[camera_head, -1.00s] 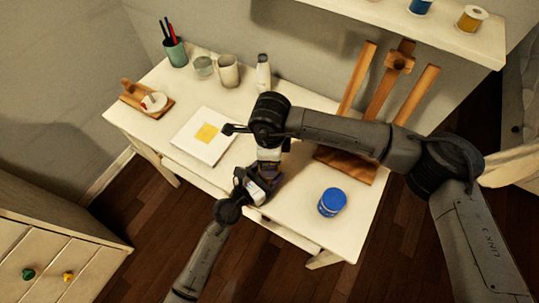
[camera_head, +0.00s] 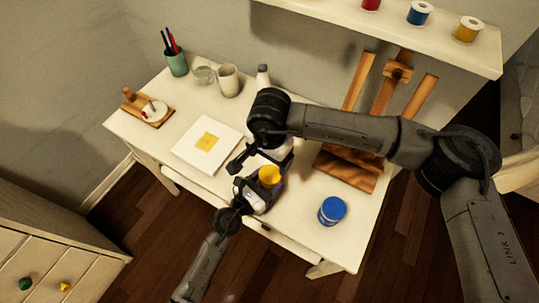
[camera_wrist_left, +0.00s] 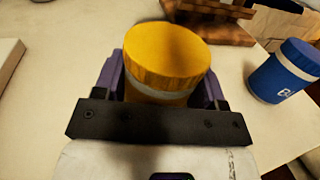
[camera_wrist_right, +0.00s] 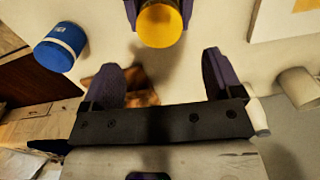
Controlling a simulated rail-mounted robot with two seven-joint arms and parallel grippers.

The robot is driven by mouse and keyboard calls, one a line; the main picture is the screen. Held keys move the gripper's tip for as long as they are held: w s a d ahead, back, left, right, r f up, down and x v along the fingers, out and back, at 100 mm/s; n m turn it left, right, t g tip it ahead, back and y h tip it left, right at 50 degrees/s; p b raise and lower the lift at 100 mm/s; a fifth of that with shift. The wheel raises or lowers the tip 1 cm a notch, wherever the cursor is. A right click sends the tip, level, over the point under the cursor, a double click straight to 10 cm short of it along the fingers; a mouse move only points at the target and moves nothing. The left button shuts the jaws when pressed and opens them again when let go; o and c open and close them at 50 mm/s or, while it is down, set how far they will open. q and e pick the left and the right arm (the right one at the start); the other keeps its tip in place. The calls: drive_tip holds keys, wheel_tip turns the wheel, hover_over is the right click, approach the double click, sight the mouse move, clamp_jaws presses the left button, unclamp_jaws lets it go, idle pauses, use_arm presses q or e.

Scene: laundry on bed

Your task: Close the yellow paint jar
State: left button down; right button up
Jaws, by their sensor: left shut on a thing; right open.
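The yellow paint jar (camera_head: 268,177) is held by my left gripper (camera_head: 262,187) near the front edge of the white desk. The left wrist view shows the yellow jar (camera_wrist_left: 165,60) upright between the purple fingers, with a yellow lid on top and a pale band below it. My left gripper is shut on it. My right gripper (camera_wrist_right: 163,78) is open and empty, its fingers apart, with the jar's yellow top (camera_wrist_right: 158,25) just beyond them. In the head view my right arm hangs over the desk beside the jar. I cannot tell how tightly the lid sits.
A blue paint jar (camera_head: 332,210) stands to the right on the desk (camera_head: 215,90). A wooden easel (camera_head: 345,165) is behind it. A white canvas with a yellow square (camera_head: 190,152) lies to the left. Mugs and a pencil cup (camera_head: 177,62) stand at the back.

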sight(270, 174)
drive_tip(key=shift+n, duration=0.5)
drive_tip(key=shift+f, duration=4)
drive_tip(key=shift+c, duration=0.2)
